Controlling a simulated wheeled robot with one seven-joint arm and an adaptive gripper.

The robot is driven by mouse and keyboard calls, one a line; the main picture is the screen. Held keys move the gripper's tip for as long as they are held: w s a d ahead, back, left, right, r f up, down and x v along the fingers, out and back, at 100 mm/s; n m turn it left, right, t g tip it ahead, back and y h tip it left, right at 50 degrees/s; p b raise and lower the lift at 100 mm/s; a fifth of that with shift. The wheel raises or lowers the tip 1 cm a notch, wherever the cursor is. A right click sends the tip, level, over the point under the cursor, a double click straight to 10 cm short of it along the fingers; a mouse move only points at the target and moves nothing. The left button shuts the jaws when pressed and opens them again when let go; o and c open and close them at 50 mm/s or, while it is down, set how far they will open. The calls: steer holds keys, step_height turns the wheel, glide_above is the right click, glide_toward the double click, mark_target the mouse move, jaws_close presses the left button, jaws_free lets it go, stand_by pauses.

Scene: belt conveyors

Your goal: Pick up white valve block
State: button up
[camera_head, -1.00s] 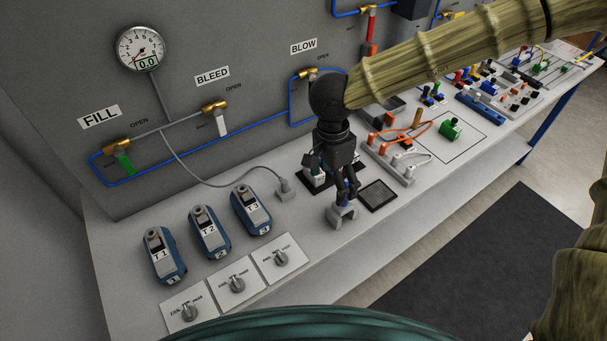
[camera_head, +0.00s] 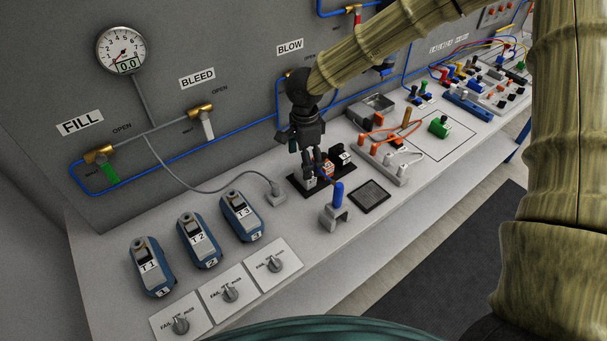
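A black tray (camera_head: 300,186) on the bench holds a row of small blocks. The leftmost is a whitish block (camera_head: 311,181), apparently the white valve block, partly hidden by my gripper. Beside it are an orange-marked block (camera_head: 327,168) and a dark block with a white face (camera_head: 342,157). My gripper (camera_head: 311,168) points down at the tray, its fingers over or beside the whitish block. I cannot tell whether the fingers touch it or how far apart they are.
A grey stand with an upright blue cylinder (camera_head: 338,196) is just right of and nearer than the tray. A dark mesh pad (camera_head: 370,196) lies beside it. Testers T1, T2 and T3 (camera_head: 241,217) stand at left. Orange-cabled fittings (camera_head: 385,150) lie to the right.

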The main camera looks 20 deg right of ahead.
steer(key=shift+f+p, duration=1)
steer(key=shift+f, duration=2.05)
steer(key=c, duration=1.1)
steer(key=shift+r, duration=0.15)
